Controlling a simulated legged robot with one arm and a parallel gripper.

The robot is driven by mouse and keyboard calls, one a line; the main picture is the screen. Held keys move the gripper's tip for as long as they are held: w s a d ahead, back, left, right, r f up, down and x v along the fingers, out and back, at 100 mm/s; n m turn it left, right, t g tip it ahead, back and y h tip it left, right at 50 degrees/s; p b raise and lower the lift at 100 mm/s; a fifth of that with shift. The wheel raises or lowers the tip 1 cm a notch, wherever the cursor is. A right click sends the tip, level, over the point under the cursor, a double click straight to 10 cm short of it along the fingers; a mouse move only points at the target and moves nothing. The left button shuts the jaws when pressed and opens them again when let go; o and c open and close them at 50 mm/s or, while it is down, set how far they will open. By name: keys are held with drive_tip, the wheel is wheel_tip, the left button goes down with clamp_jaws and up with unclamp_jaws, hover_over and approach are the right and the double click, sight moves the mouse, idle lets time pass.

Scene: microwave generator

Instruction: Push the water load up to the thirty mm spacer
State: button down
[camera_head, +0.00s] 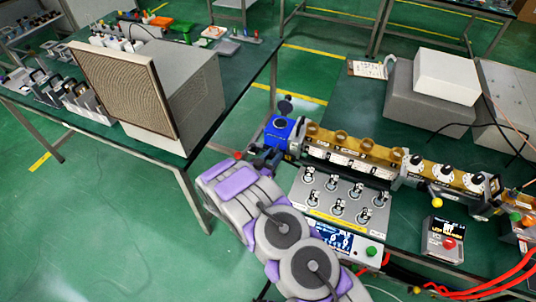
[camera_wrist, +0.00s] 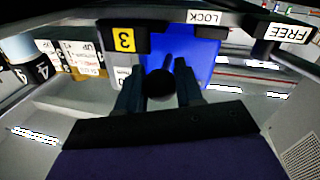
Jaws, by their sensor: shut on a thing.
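The blue water load (camera_head: 280,131) is at the left end of the brass waveguide row in the head view. It also shows as a blue block (camera_wrist: 207,62) in the wrist view. My gripper (camera_wrist: 160,88) is shut on a round black knob (camera_wrist: 160,82) in front of the blue block; in the head view my gripper (camera_head: 266,158) is beside the load's lower left. A pale grey piece (camera_wrist: 122,76), likely the thirty mm spacer, is left of the blue block under a yellow "3" tag (camera_wrist: 124,40). I cannot tell whether they touch.
The brass waveguide row (camera_head: 350,150) runs right from the load. A grey panel of toggle clamps (camera_head: 338,197) lies in front of it. LOCK (camera_wrist: 204,17) and FREE (camera_wrist: 288,33) labels border the wrist view's top. A large box (camera_head: 150,85) stands on the left table.

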drive_tip(key=shift+d, duration=0.1)
drive_tip(key=c, duration=0.8)
unclamp_jaws()
drive_tip(key=shift+s, duration=0.15)
drive_tip(key=p+v, duration=0.3)
drive_tip(key=v, duration=1.4)
drive_tip(key=shift+f, duration=0.15)
